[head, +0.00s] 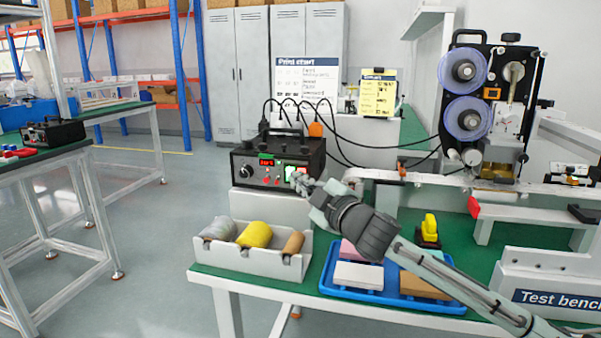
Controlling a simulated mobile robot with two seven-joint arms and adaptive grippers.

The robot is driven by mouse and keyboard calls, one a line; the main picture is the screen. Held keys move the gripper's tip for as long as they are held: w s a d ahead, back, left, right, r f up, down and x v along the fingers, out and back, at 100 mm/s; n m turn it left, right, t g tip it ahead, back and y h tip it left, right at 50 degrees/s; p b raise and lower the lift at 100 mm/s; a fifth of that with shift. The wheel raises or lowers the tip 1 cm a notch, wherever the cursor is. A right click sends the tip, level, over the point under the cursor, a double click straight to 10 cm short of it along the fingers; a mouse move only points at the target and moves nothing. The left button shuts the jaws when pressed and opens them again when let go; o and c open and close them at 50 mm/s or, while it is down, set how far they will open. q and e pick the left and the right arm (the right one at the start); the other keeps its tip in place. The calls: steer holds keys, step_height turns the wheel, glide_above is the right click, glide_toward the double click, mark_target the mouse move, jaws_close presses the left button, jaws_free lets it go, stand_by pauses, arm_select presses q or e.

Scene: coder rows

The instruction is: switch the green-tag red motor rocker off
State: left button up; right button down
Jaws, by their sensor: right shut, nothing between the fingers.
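A black control box (240,160) stands at the back of the green-topped bench, its front panel facing me. The panel has a red lit display (266,161), a dark knob (245,171), small red controls low in the middle and a bright green-and-white patch (290,172) on the right. I cannot tell which small control is the green-tag red motor rocker, or its position. My right gripper (299,181) is shut and empty, its tips in front of the panel's lower right part, hiding some of it. I cannot tell whether it touches. My left gripper is not in view.
Black cables loop over the box. A pale bin (240,262) of rolls stands in front of it. A blue tray (340,292) of blocks lies under my right arm. A machine with purple reels (462,68) stands right. Another black box (52,133) is on the left table.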

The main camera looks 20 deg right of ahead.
steer(key=shift+w+d, duration=0.1)
steer(key=shift+w, duration=0.05)
stand_by(0.5)
steer(key=shift+w+d+p, duration=0.15)
steer(key=shift+w+p, duration=0.1)
steer(key=shift+p, duration=0.05)
steer(key=shift+w+d+r, duration=0.1)
steer(key=shift+w+d, duration=0.1)
steer(key=shift+w, duration=0.05)
stand_by(0.7)
steer(key=shift+s+a, duration=0.1)
steer(key=shift+s, duration=0.05)
steer(key=shift+s+a, duration=0.35)
steer(key=shift+s, duration=0.15)
steer(key=shift+s+a+f, duration=0.15)
steer(key=shift+s+a, duration=0.3)
steer(key=shift+s, duration=0.25)
steer(key=shift+s+a+f, duration=0.2)
steer(key=shift+s+a, duration=0.25)
steer(key=shift+s, duration=0.2)
steer(key=shift+s+a+f, duration=0.15)
steer(key=shift+s+a, duration=0.3)
steer(key=shift+s, duration=0.25)
